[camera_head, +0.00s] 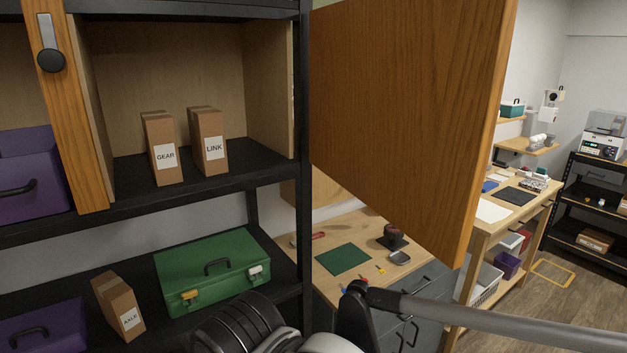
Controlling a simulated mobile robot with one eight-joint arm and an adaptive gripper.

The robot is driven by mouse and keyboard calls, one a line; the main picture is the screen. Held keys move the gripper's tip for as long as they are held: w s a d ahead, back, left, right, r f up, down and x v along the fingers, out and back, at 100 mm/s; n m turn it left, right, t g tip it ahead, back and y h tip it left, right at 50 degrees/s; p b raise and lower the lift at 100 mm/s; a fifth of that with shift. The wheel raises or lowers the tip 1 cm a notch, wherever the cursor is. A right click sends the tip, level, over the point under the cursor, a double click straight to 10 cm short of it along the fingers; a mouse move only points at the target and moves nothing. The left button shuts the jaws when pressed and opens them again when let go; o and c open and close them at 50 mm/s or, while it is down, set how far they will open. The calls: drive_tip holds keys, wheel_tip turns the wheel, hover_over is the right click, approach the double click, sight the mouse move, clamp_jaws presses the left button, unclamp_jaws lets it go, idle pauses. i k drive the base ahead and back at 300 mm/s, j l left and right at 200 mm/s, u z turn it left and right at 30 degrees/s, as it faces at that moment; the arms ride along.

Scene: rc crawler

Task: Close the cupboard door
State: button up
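The cupboard door (400,110) is a large orange-brown wooden panel. It stands wide open on the right side of the cupboard, swung out toward me, with its bottom corner in front of the workbench. The open cupboard (165,60) is a pale wood compartment in a black shelf frame. Inside stand two cardboard boxes, one labelled GEAR (162,150) and one labelled LINK (208,142). A wooden strip (65,120) with a metal latch and black knob (50,60) borders the cupboard on its left. Parts of my arm cross the bottom, below the door. My gripper's fingertips are not visible.
A green case (215,270) and a box labelled AXLE (118,305) sit on the lower shelf. Purple bins (25,185) are at left. Behind the door is a wooden workbench (325,235) with a green mat (343,259) and small tools. Open floor (525,305) shows at right.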

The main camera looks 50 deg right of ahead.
sight(405, 96)
drive_tip(key=k+l+u, duration=0.1)
drive_tip(key=l, duration=0.35)
drive_tip(key=k+l, duration=0.25)
drive_tip(key=l, duration=0.15)
drive_tip(key=k+l+u, duration=0.15)
drive_tip(key=l, duration=0.25)
drive_tip(key=k+l+u, duration=0.1)
drive_tip(key=l, duration=0.5)
drive_tip(key=k, duration=0.05)
